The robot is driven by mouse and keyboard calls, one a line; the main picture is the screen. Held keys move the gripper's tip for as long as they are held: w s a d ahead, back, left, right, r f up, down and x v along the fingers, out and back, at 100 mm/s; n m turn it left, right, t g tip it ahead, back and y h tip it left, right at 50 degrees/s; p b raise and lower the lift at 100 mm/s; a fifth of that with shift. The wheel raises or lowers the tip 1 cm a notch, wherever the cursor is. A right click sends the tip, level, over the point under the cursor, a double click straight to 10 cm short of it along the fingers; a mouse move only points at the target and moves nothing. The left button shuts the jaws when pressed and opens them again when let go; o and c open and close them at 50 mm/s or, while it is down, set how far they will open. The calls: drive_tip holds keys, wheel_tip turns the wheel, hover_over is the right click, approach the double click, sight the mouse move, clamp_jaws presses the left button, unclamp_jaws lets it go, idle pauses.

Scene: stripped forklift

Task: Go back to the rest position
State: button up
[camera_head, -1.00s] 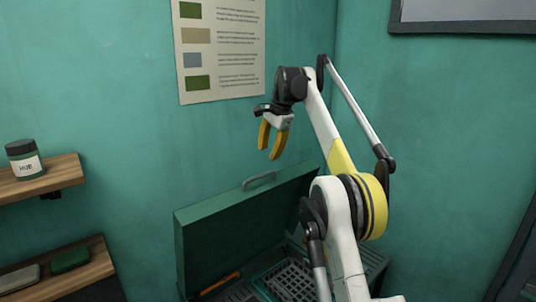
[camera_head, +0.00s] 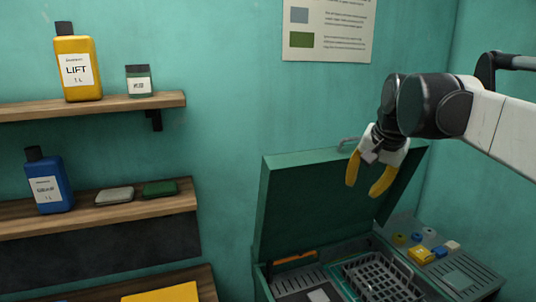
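My gripper (camera_head: 368,178) has two yellow fingers pointing down, spread apart with nothing between them. It hangs in front of the raised lid of a green case, near the lid's upper right part. My white and black arm (camera_head: 505,118) reaches in from the right edge of the picture. The open green case (camera_head: 320,205) stands below the gripper, its lid up and a handle on the lid's top edge.
A wire basket (camera_head: 380,280) and an orange-handled tool (camera_head: 294,258) lie in the case. Small items, one a yellow box (camera_head: 421,255), sit on the surface at right. Wooden shelves at left hold a yellow bottle (camera_head: 78,68), a blue bottle (camera_head: 48,188) and a jar (camera_head: 139,82).

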drive_tip(key=s+a+f+n+t+b, duration=0.1)
drive_tip(key=s+f+b, duration=0.5)
drive_tip(key=s+f, duration=0.6)
drive_tip(key=s+a+f+n+b, duration=0.2)
drive_tip(key=s+f+n+b, duration=0.3)
drive_tip(key=s+f, duration=0.7)
wheel_tip(320, 180, down, 10)
drive_tip(key=b, duration=0.2)
drive_tip(key=shift+s+a+t+b, duration=0.15)
drive_tip(key=shift+a+t+b, duration=0.15)
drive_tip(key=shift+a+t, duration=0.1)
drive_tip(key=shift+c, duration=0.4)
idle(1.9)
